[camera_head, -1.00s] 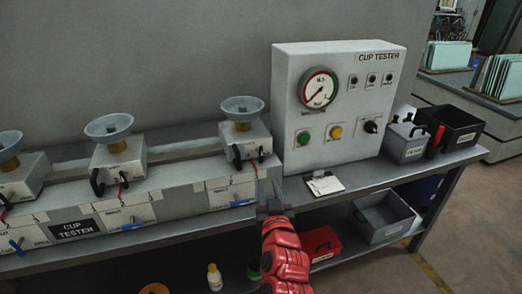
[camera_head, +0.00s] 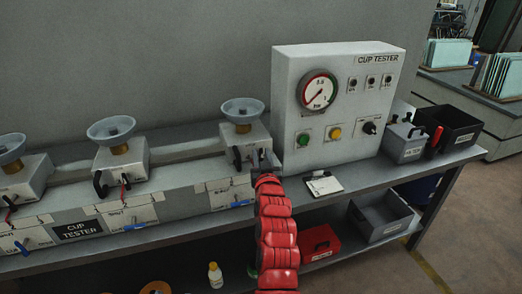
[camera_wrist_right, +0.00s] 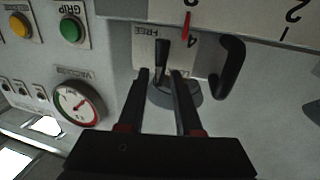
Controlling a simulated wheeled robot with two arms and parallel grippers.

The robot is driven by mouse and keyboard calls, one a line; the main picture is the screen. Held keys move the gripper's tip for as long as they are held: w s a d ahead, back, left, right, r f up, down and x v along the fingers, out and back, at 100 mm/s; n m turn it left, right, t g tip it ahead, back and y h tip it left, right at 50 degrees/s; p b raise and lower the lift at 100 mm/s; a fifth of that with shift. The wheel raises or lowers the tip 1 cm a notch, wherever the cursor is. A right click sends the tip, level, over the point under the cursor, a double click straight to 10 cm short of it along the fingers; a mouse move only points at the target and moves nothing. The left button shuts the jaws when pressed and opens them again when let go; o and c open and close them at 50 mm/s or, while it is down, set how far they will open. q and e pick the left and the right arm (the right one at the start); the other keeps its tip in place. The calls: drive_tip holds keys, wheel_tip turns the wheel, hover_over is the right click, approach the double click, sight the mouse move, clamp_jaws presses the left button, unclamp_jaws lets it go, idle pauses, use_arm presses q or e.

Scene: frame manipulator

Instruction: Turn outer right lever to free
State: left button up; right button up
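The outer right lever (camera_wrist_right: 161,57) is a short black bar on a round grey base. It shows in the wrist view beside a white label reading FREE (camera_wrist_right: 146,32). My right gripper (camera_wrist_right: 160,73) is open, with one black finger on each side of the lever. A gap shows between the lever and each fingertip; I cannot tell whether either touches. In the head view my right gripper (camera_head: 263,160) is at the right side of the rightmost cup station (camera_head: 244,142) and hides the lever. My left gripper is not in view.
A curved black handle (camera_wrist_right: 232,66) and a red pointer (camera_wrist_right: 186,22) are close beside the lever. The gauge panel (camera_head: 342,150) stands just right of my gripper. A clipboard (camera_head: 324,184) lies on the bench in front of the panel. Open bins stand farther right.

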drive_tip(key=shift+w+a, duration=0.1)
drive_tip(key=shift+w, duration=0.95)
clamp_jaws()
